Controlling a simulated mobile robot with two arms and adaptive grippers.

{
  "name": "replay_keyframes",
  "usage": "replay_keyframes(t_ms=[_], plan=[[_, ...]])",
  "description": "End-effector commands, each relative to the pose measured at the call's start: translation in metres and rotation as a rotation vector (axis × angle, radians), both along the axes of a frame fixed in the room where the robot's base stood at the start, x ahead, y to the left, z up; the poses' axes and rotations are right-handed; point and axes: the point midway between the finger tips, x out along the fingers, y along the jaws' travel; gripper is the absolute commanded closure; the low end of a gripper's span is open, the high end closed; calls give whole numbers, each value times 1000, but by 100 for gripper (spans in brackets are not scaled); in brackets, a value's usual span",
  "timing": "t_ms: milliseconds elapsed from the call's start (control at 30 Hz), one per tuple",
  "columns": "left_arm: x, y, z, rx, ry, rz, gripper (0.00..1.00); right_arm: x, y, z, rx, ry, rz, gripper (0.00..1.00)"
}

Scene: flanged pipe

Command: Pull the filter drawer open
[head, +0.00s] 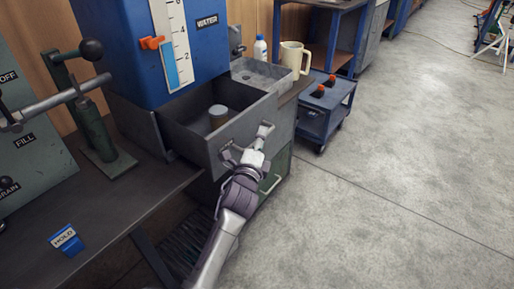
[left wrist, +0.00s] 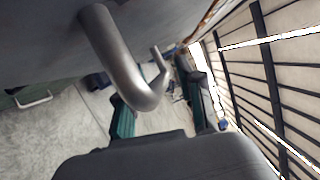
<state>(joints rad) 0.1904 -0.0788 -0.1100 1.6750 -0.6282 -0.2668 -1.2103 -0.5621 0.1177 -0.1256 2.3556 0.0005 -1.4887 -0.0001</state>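The grey filter drawer (head: 236,132) stands pulled out below the blue tank unit, its inside showing from above. A round grey filter piece (head: 218,116) stands upright in it. The drawer's bent metal bar handle (head: 265,131) is on its front face. My left gripper (head: 250,156) is at this handle, covering part of it. In the left wrist view the handle (left wrist: 138,85) passes between the two teal fingers (left wrist: 158,105), which stand apart; a gap shows on the right finger's side. Contact with the handle is unclear. My right gripper is out of view.
The blue tank (head: 150,45) with a level scale and orange pointer rises behind the drawer. A beige mug (head: 293,58) and white bottle (head: 260,48) stand behind it. A blue cart (head: 327,108) is further right.

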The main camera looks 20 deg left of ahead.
Motion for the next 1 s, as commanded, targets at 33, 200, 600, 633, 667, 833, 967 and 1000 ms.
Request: replay_keyframes(t_ms=[33, 200, 600, 633, 667, 833, 967, 1000], plan=[[-6, 0, -2, 1, 2, -1, 63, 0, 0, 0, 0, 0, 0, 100], [-37, -1, -5, 1, 4, 1, 63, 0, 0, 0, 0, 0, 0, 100], [-108, -4, -9, 0, 4, 1, 63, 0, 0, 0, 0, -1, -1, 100], [-110, -4, -9, 0, 3, 1, 63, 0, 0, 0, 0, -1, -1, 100], [-112, -4, -9, 0, 2, 0, 63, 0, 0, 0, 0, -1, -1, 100], [-116, -4, -9, -1, 2, 0, 63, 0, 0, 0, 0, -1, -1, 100], [-116, -4, -9, 0, 1, 0, 63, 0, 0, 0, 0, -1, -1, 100], [-116, -4, -9, 0, 1, 0, 63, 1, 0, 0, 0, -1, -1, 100]])
